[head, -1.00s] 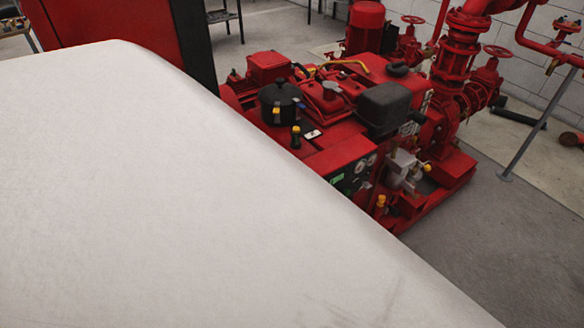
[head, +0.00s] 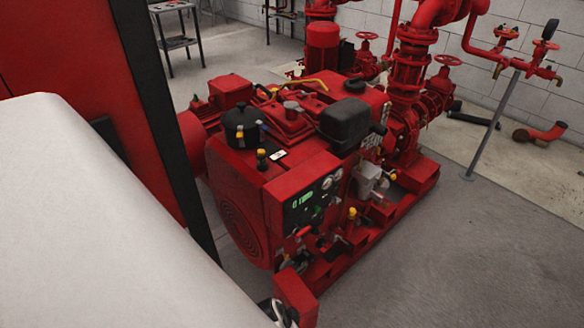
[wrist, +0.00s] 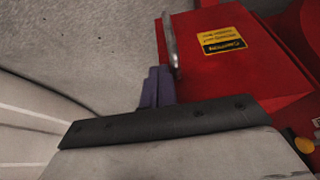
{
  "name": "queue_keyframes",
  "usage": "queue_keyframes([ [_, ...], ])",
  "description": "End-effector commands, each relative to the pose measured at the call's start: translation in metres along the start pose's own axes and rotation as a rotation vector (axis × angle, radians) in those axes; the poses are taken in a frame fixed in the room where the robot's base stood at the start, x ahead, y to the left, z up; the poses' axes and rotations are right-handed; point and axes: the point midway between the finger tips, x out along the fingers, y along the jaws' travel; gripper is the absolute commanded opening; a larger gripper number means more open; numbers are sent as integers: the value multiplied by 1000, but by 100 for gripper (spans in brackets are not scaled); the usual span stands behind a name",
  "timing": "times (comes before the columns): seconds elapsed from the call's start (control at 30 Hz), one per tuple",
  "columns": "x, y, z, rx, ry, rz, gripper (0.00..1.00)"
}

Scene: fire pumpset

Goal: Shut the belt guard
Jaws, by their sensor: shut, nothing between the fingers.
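The belt guard looks to be the red box-like cover (head: 296,298) low at the near end of the red pumpset, standing out towards me. In the wrist view a red panel (wrist: 235,75), likely the same guard, carries a yellow and black warning label (wrist: 222,41) and a grey metal handle (wrist: 170,42) at its left edge. My gripper (wrist: 156,88) is shut and empty, its fingertips just below and left of the handle. I cannot tell whether they touch it. In the head view only a bit of my gripper (head: 281,312) shows, beside the guard's left side.
The pumpset (head: 320,190) has a control panel (head: 312,205) above the guard and red pipes behind. A tall red cabinet (head: 85,70) stands at the left. My pale arm covers the lower left. Grey floor (head: 450,260) is free at the right.

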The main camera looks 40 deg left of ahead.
Motion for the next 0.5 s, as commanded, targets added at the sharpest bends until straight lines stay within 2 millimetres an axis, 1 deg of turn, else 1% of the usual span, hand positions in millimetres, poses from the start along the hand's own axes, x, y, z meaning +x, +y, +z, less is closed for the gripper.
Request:
queue_keyframes([
  [0.17,1,3,-6,-30,0,-11,0],
  [0.27,3,6,-14,-70,0,-27,0],
  [0.37,7,9,-25,-127,-1,-50,0],
  [0.5,14,12,-44,-231,0,-93,0],
])
